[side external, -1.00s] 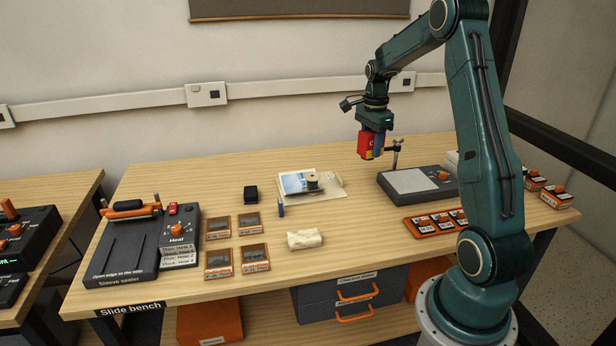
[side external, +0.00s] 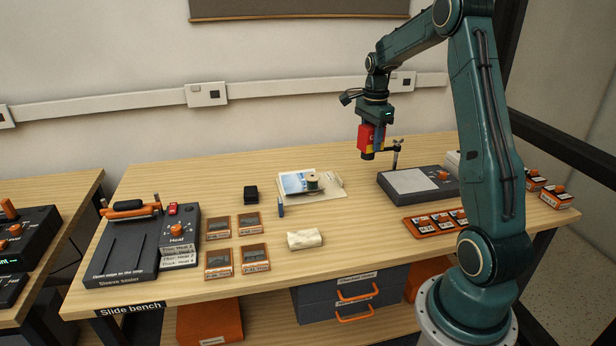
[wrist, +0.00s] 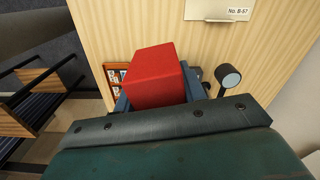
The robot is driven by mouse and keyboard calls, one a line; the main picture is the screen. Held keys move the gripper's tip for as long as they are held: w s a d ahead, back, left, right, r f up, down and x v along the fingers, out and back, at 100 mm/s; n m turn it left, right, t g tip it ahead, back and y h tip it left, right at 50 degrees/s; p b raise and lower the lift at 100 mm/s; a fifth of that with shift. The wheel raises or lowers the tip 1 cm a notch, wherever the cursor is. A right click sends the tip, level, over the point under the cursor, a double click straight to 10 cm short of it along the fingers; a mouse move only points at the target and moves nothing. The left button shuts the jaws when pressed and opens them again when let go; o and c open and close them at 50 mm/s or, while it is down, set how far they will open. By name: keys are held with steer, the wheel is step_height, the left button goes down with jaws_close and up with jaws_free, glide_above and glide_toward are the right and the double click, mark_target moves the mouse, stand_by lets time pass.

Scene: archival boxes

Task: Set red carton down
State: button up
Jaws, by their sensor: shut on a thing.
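The red carton (side external: 365,137) is held in my gripper (side external: 372,152) above the back right part of the wooden bench, clear of its top. In the wrist view the carton (wrist: 155,75) shows as a plain red block between the blue-grey fingers. My gripper is shut on it. The finger contact on its far side is hidden.
A dark device with a pale plate (side external: 412,180) and a small stand (side external: 396,152) is just right of my gripper. An orange tray (side external: 435,222) lies in front of it. A sleeve sealer (side external: 125,245) and orange-framed slides (side external: 218,225) are at left. The bench middle (side external: 370,200) is bare.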

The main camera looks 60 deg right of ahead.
steer(key=s+a+m, duration=0.3)
steer(key=s+a, duration=0.1)
steer(key=a, duration=1.1)
glide_above(356, 240)
step_height(356, 240, down, 16)
stand_by(0.3)
steer(key=shift+f, duration=1.9)
steer(key=o, duration=1)
steer(key=shift+f, duration=0.1)
steer(key=shift+r, duration=6.15)
